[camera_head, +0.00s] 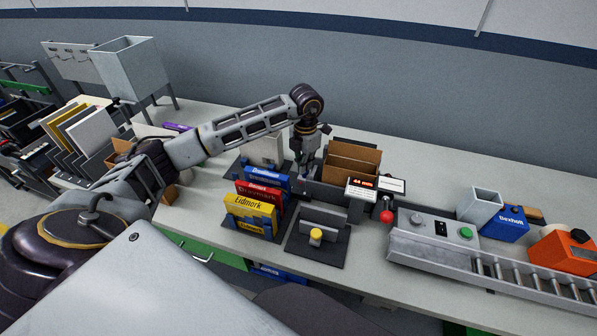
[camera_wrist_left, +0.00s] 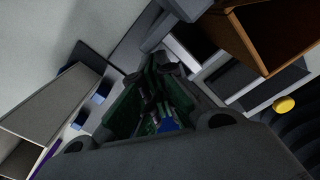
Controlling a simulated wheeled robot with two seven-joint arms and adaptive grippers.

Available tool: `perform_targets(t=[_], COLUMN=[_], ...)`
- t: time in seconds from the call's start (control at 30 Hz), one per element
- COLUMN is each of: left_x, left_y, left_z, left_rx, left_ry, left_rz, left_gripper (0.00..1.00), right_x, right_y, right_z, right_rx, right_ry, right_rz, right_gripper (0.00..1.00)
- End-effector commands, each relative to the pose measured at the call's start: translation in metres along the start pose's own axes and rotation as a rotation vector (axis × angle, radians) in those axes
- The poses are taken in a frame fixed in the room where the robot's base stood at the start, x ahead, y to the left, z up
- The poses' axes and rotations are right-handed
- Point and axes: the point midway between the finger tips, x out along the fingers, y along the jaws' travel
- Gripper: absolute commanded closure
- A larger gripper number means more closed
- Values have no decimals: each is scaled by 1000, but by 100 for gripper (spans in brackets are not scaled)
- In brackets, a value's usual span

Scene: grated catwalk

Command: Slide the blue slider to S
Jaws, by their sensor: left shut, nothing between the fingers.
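My left gripper (camera_head: 303,172) points down behind the blue, red and yellow boxes, beside the brown open carton. Its fingers are shut with nothing between them. In the left wrist view the gripper (camera_wrist_left: 158,118) fills the middle, and a small blue piece (camera_wrist_left: 167,125) shows by the fingertips. It may be the blue slider; I cannot tell whether the fingers touch it. In the head view the slider is not clear, and I cannot read a mark S in either view. My right gripper is not in view.
A blue box (camera_head: 265,179), red box (camera_head: 258,194) and yellow box (camera_head: 249,215) stand in front of the gripper. A brown carton (camera_head: 352,161) and a display (camera_head: 361,189) are to its right. A yellow knob (camera_head: 316,236) and roller conveyor (camera_head: 480,262) are nearer.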

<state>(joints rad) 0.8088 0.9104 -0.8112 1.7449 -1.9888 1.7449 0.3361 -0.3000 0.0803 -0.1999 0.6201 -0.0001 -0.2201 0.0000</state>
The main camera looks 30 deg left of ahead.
Motion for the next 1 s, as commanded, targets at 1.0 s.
perform_targets(t=[1.0], left_x=[6], left_y=[-13], left_z=[3], left_rx=[2], left_ry=[14], left_rz=[-3], left_gripper=[100], right_x=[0], right_y=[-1], right_z=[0], right_rx=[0], right_ry=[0], right_rz=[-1], right_gripper=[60])
